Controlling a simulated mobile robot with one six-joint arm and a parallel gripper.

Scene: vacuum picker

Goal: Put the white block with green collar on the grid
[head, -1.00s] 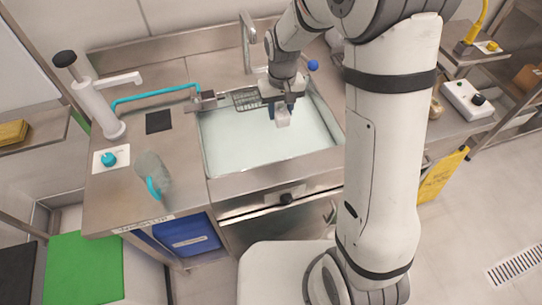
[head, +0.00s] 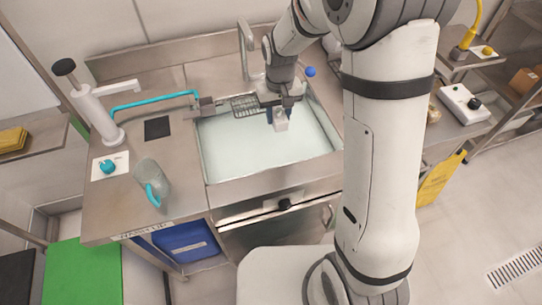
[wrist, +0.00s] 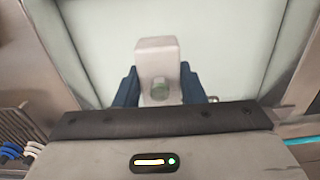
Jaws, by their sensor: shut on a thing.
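My gripper (head: 281,106) is shut on a white block (head: 281,123) and holds it over the back right part of the sink. In the wrist view the white block (wrist: 157,52) sits between the dark blue fingers of my gripper (wrist: 158,88). The wire grid (head: 244,105) lies at the back of the sink, just left of my gripper.
The sink (head: 240,160) has pale liquid or a pale floor. A faucet (head: 246,48) rises behind it. A clear jug with a teal handle (head: 152,180) and a white pump tap (head: 97,110) stand left. A teal hose (head: 150,101) runs to the sink's back left.

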